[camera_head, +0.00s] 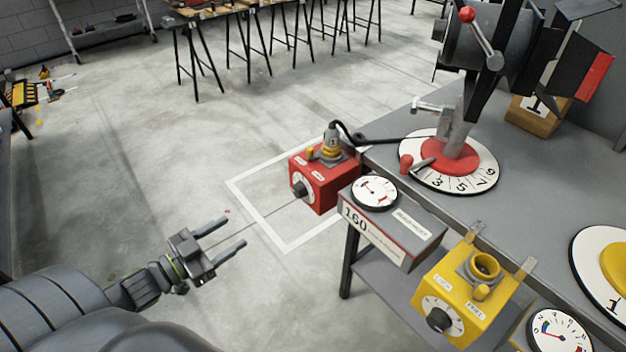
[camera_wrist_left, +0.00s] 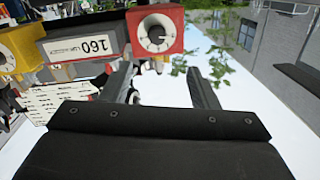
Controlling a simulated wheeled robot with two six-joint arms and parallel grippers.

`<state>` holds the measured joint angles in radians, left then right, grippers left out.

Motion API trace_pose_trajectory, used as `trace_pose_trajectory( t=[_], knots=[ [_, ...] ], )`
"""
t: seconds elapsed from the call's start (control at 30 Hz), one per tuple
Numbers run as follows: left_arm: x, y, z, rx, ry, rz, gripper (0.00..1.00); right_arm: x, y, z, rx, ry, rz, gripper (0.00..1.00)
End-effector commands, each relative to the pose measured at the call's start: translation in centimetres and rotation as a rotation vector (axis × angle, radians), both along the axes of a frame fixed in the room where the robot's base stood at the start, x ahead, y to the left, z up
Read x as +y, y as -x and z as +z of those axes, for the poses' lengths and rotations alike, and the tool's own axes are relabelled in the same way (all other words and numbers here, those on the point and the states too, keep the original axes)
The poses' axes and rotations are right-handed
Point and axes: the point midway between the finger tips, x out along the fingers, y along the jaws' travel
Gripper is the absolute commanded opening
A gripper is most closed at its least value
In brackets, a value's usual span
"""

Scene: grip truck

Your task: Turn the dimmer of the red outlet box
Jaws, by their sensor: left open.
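The red outlet box (camera_head: 324,181) hangs at the near left edge of the grey bench, with a plug and a black cable on its top. Its dimmer is a dark knob (camera_head: 299,189) on a white dial on the left face. In the left wrist view the dimmer (camera_wrist_left: 157,35) shows at the top, beyond my fingertips. My left gripper (camera_head: 219,238) is open and empty, to the lower left of the red box and apart from it. My right gripper is not in view.
A grey box marked 160 (camera_head: 389,227) with a gauge (camera_head: 374,193) stands right of the red box. A yellow outlet box (camera_head: 464,295) is nearer on the bench edge (camera_head: 420,200). A lamp stand sits on a numbered disc (camera_head: 475,176). The floor (camera_head: 150,170) at left is clear.

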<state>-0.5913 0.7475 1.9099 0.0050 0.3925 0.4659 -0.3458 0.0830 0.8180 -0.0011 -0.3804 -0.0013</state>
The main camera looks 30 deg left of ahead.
Motion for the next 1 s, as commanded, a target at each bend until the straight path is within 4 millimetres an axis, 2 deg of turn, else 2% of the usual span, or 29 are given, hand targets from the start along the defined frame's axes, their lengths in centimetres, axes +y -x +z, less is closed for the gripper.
trace_pose_trajectory(
  t=[0.17, 0.3, 0.53, 1.0],
  knots=[
    [-0.8, -1.0, 0.3, -0.010, 0.004, -0.016, 0.55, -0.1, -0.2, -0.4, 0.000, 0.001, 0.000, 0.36],
    [-1.5, -3.1, 0.2, -0.014, 0.004, -0.013, 0.55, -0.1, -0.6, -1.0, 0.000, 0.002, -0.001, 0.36],
    [-2.2, -5.4, 0.2, -0.012, 0.002, -0.012, 0.55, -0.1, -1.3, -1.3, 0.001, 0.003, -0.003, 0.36],
    [-3.3, -8.5, 0.6, -0.010, 0.004, -0.009, 0.55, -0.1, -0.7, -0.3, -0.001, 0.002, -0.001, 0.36]
  ],
)
